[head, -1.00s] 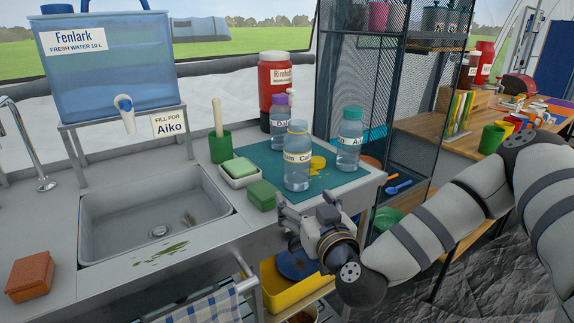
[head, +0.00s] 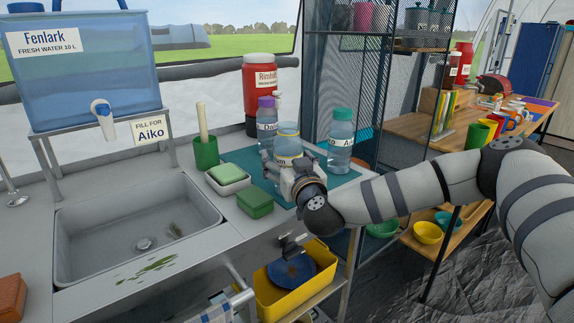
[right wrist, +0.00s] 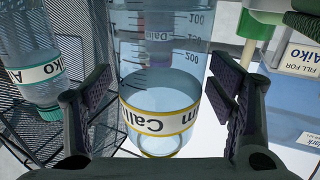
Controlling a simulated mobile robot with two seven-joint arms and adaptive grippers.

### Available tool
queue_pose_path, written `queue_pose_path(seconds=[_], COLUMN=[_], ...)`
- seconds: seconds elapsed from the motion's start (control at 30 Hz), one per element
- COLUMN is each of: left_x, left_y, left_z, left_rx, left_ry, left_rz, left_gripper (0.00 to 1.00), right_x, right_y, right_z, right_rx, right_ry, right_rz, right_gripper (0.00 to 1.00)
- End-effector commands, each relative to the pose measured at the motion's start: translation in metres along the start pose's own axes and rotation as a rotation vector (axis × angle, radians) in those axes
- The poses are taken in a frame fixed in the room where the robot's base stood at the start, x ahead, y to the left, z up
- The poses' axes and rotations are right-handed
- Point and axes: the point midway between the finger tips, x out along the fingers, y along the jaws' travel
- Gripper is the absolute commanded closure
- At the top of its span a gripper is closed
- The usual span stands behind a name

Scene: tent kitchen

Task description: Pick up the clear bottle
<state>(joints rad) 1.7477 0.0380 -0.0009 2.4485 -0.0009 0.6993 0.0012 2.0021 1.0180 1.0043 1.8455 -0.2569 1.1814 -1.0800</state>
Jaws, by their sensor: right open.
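The clear bottle (head: 287,136), with a yellow-edged white label, stands upright on the teal mat (head: 347,181) on the counter. My right gripper (head: 284,164) is open at the near side of this bottle and hides its lower part in the head view. In the right wrist view, the clear bottle (right wrist: 158,100) stands between the two spread fingers of my right gripper (right wrist: 160,82). Gaps show on both sides of it, and its label reads "Call…" in part. My left gripper is not in view.
A teal-capped bottle (head: 341,140) stands close on the right and a purple-capped bottle (head: 267,122) just behind left. A mesh rack (head: 340,70) rises behind right.

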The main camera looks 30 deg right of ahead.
Motion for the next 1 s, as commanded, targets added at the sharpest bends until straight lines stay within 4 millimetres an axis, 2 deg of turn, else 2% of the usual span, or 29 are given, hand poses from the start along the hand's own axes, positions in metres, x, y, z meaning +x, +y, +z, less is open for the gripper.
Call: queue_pose_path(seconds=[0.1, 0.33, 0.73, 0.87, 1.0], left_x=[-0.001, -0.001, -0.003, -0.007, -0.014], left_y=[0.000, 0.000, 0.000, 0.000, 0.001], left_z=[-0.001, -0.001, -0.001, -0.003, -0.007], left_rx=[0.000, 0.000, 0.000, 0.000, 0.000], left_ry=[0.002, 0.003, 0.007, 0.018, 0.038], left_rz=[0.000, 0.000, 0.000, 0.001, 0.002], left_gripper=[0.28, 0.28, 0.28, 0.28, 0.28], right_x=[0.000, -0.001, -0.001, -0.001, -0.001], right_y=[0.000, 0.000, 0.000, 0.000, 0.000], right_z=[-0.002, -0.002, -0.007, -0.018, -0.038], right_rx=[0.001, 0.001, 0.002, 0.003, 0.005], right_ry=[0.002, 0.002, 0.005, 0.007, 0.011], right_rz=[0.000, 0.000, 0.001, 0.001, 0.000], right_gripper=[0.26, 0.78, 0.80, 0.80, 0.80])
